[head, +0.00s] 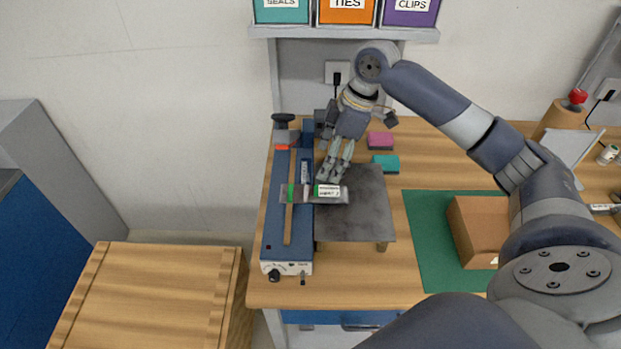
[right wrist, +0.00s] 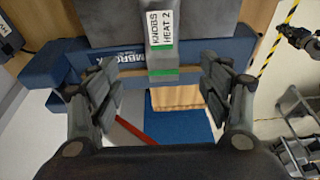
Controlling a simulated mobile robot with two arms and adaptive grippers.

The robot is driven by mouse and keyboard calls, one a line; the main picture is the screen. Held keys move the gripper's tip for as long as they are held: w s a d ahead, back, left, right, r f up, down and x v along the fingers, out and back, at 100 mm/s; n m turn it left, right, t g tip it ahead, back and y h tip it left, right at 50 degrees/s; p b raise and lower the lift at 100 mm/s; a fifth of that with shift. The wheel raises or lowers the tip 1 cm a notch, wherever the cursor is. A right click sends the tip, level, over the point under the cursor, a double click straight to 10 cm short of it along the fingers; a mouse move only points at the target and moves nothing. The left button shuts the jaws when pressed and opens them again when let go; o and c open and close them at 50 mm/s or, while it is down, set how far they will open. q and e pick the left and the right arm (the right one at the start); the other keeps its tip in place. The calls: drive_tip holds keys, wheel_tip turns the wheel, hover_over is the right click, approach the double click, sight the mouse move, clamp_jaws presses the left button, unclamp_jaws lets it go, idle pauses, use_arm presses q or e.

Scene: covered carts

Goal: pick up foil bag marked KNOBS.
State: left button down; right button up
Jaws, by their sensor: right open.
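The foil bag marked KNOBS (head: 330,200) is a flat grey strip with a white label and a green band. It lies across the blue sealer and the dark raised plate (head: 365,215). In the right wrist view the bag (right wrist: 160,35) is upper centre, its label reading KNOBS HEAT 2. My right gripper (head: 334,174) comes in from the back, close to the bag's label. In its wrist view the open fingers (right wrist: 160,85) stand on either side of the bag's near end, with gaps; I cannot tell the height between them. My left gripper is out of view.
The blue sealer (head: 272,228) runs along the bench's left edge. Pink (head: 380,140) and teal (head: 386,163) blocks sit behind the plate. Labelled bins hang above; a wooden crate (head: 150,290) is lower left.

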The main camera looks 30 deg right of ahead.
sight(315, 191)
drive_tip(key=shift+x, duration=0.85)
drive_tip(key=f, duration=0.1)
drive_tip(key=s+a+f+p, duration=0.1)
drive_tip(key=shift+f, duration=0.3)
drive_tip(key=shift+w+f, duration=0.2)
drive_tip(key=shift+f, duration=0.1)
drive_tip(key=x, duration=0.1)
drive_tip(key=p+x, duration=0.1)
drive_tip(key=x, duration=0.1)
drive_tip(key=p+x, duration=0.1)
drive_tip(key=shift+w+f, duration=0.2)
drive_tip(key=shift+w, duration=0.15)
drive_tip(key=shift+a+f, duration=0.1)
drive_tip(key=shift+f, duration=0.15)
drive_tip(key=shift+w+f, duration=0.1)
drive_tip(key=shift+c, duration=0.6)
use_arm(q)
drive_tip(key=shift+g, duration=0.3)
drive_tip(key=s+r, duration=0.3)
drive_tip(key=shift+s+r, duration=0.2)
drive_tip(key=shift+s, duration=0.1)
use_arm(e)
drive_tip(key=c, duration=1)
